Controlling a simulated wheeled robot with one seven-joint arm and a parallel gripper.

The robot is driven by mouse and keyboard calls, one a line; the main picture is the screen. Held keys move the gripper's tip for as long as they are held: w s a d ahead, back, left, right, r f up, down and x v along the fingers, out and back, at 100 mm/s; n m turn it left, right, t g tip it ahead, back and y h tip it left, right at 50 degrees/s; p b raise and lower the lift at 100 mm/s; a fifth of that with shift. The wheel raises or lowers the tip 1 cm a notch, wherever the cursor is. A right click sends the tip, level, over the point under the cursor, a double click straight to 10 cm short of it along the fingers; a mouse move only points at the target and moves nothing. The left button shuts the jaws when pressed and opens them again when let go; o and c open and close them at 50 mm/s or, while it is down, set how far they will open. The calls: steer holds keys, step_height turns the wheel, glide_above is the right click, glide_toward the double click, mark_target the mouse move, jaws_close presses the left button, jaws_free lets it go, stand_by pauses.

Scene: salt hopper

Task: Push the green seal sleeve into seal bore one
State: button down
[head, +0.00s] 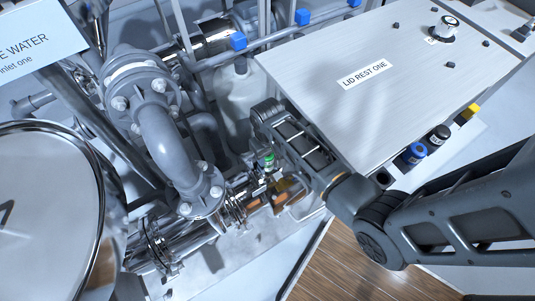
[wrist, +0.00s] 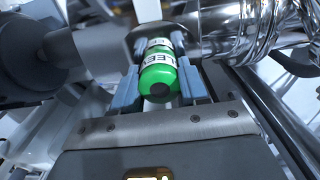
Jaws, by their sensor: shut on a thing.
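The green seal sleeve (wrist: 158,75) is a small green cylinder with a white lettered band. My gripper (wrist: 160,85) is shut on it, one blue-grey finger on each side, in the wrist view. In the head view the sleeve (head: 269,161) shows as a small green spot beside the pump pipework, at the end of my arm; the fingers are hard to make out there. A dark round part lies just beyond the sleeve in the wrist view. Seal bore one cannot be made out for sure, and whether the sleeve touches anything ahead is unclear.
Shiny metal pipework (wrist: 228,30) runs close by on the right in the wrist view. A grey flanged pipe (head: 165,140) stands left of my gripper. The lid rest board (head: 390,75) lies at the upper right, with blue, black and yellow parts (head: 414,153) along its edge.

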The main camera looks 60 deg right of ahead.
jaws_free()
stand_by(0.5)
steer(key=shift+r, duration=0.15)
steer(key=shift+r+p, duration=2.65)
steer(key=shift+r, duration=0.25)
step_height(320, 180, up, 8)
steer(key=shift+f, duration=0.1)
